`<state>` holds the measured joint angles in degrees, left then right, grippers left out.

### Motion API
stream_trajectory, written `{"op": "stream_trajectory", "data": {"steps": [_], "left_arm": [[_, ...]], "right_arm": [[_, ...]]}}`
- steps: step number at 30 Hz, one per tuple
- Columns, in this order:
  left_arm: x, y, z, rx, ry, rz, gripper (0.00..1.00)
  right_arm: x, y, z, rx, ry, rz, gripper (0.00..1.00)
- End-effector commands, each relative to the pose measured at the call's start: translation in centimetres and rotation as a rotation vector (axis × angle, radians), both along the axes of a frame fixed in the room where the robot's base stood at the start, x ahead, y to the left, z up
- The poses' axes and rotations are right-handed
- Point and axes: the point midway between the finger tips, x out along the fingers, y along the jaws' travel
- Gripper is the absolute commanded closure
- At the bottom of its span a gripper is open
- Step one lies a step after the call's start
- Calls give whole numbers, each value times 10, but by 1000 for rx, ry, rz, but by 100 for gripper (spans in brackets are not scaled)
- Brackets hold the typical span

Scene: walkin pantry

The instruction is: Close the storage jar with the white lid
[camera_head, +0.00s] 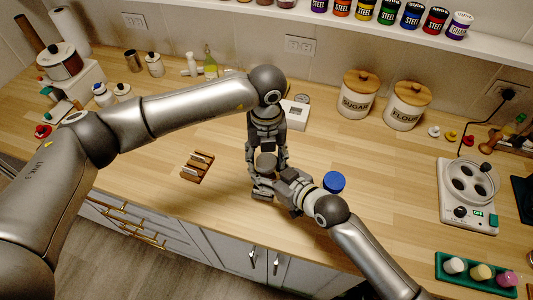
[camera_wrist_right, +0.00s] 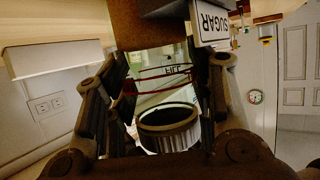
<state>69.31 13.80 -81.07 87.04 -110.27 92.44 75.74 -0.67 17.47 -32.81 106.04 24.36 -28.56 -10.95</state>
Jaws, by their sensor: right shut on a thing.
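The white lid (camera_wrist_right: 168,134) shows in the right wrist view as a ribbed ring, greyish in the shade, with its dark hollow side visible. My right gripper (camera_wrist_right: 168,110) is shut on it, one finger on each side. Behind the lid is a clear storage jar (camera_wrist_right: 160,78) with red lines and lettering; I cannot tell whether they touch. In the head view my right gripper (camera_head: 270,178) meets my left gripper (camera_head: 266,157) over the counter's front part. A grey round top shows between them. The left fingers' opening is hidden, and the jar is mostly covered there.
A blue lid (camera_head: 334,182) lies right of the grippers. A wooden rack (camera_head: 197,167) lies to the left. Sugar (camera_head: 357,100) and flour (camera_head: 407,108) canisters stand behind. A white appliance (camera_head: 468,215) and a green tray (camera_head: 450,275) are at the right. Counter between is clear.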

Motion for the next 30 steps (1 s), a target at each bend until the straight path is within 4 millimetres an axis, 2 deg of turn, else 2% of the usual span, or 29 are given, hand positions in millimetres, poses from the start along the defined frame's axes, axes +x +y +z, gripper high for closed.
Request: {"op": "stream_trajectory", "data": {"steps": [1, 8, 13, 21, 24, 30], "left_arm": [[0, 0, 0, 0, 0, 0, 55], [0, 0, 0, 0, 0, 0, 83], [0, 0, 0, 0, -1, -76, 83], [0, 0, 0, 1, -1, -443, 83], [0, 0, 0, 0, -2, -527, 83], [0, 0, 0, 1, -2, -566, 83]], "right_arm": [[0, 0, 0, -1, 1, 0, 100], [0, 0, 0, -1, 1, 0, 100], [0, 0, 0, -1, 1, 0, 100], [0, 0, 0, -1, 1, 0, 100], [0, 0, 0, -1, 1, 0, 100], [0, 0, 0, -1, 1, 0, 100]]}}
